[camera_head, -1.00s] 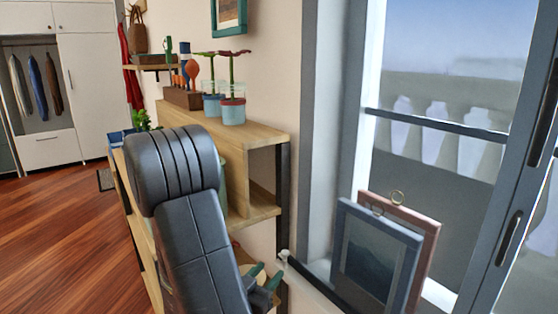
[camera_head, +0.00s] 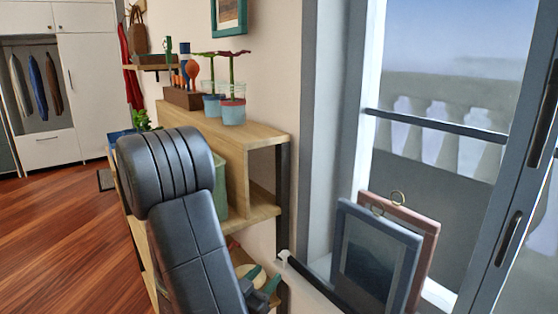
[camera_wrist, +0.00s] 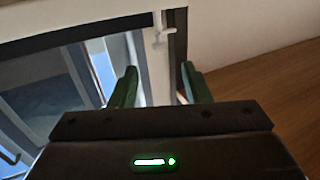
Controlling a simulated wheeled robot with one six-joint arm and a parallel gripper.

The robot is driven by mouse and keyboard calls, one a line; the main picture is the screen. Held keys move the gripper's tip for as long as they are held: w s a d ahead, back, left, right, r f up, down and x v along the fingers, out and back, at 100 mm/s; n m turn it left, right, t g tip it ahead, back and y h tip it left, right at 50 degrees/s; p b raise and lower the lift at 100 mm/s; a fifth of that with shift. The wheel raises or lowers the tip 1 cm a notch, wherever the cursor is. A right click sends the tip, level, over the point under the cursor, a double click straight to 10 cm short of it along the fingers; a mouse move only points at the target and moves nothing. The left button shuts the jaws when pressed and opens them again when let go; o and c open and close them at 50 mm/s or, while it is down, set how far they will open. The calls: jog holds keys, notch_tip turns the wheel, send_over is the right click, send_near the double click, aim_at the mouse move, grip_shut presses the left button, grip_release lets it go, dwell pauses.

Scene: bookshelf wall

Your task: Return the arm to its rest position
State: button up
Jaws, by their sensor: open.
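My arm, dark and padded, rises in front of the wooden shelf in the head view and hides part of it. My gripper (camera_head: 266,281) shows at the lower middle of the head view, beside the shelf's lower right end. Its two green fingers also show in the wrist view (camera_wrist: 160,88). They are spread apart with nothing between them, so the gripper is open and empty.
The wooden shelf (camera_head: 262,137) stands along the wall, with potted plants (camera_head: 233,112) on top. Two framed pictures (camera_head: 375,262) lean by the window at right. A white wardrobe (camera_head: 86,62) stands far left. The wooden floor (camera_head: 50,220) at left is clear.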

jog(key=x, duration=0.8)
jog(key=shift+w+d+r+b, duration=0.1)
jog(key=shift+w+d+b, duration=0.05)
jog(key=shift+w+b, duration=0.2)
jog(key=shift+a+m+g+h+p, duration=0.25)
jog(key=shift+m+g+h+p, duration=0.2)
jog(key=shift+m+g+h, duration=0.35)
jog(key=y+p, duration=0.1)
jog(key=p, duration=0.7)
send_near(283, 255)
jog(key=s+a+r, duration=0.2)
jog(key=s+a, duration=0.1)
jog(key=r+g+p, duration=0.1)
jog(key=p, duration=0.1)
jog(key=r+y+p, duration=0.1)
jog(key=p, duration=0.1)
jog(key=shift+s+d+r+n+g, duration=0.1)
jog(key=shift+s+d+n+g, duration=0.05)
jog(key=shift+d+n+g, duration=0.25)
jog(key=shift+y, duration=0.3)
